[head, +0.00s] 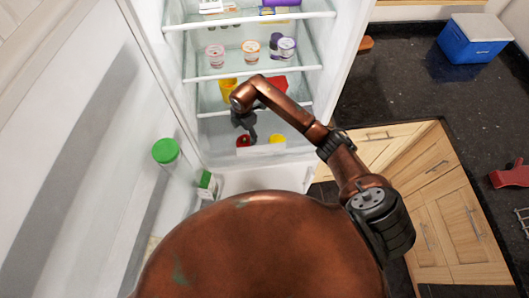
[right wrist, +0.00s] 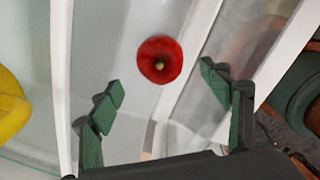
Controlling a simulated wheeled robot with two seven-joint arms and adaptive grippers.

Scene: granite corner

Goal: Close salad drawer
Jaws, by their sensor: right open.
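The salad drawer (head: 262,151) is the clear bin at the bottom of the open fridge. A red pepper (head: 243,140) and a yellow item (head: 277,139) show in it; the pepper is also in the right wrist view (right wrist: 160,60). My right gripper (head: 246,131) is at the drawer, close to the pepper in the head view. In the right wrist view its two green-padded fingers (right wrist: 160,78) are spread, with nothing held between them. White edges run diagonally beyond the fingers. How far the drawer is pulled out is hard to tell. My left gripper is not in view.
Fridge shelves (head: 250,73) above hold small tubs, a yellow cup (head: 228,90) and a red item (head: 277,85). The fridge door (head: 75,130) stands open at left, with a green-capped bottle (head: 166,152). A dark counter with a blue cooler (head: 473,42) lies right.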

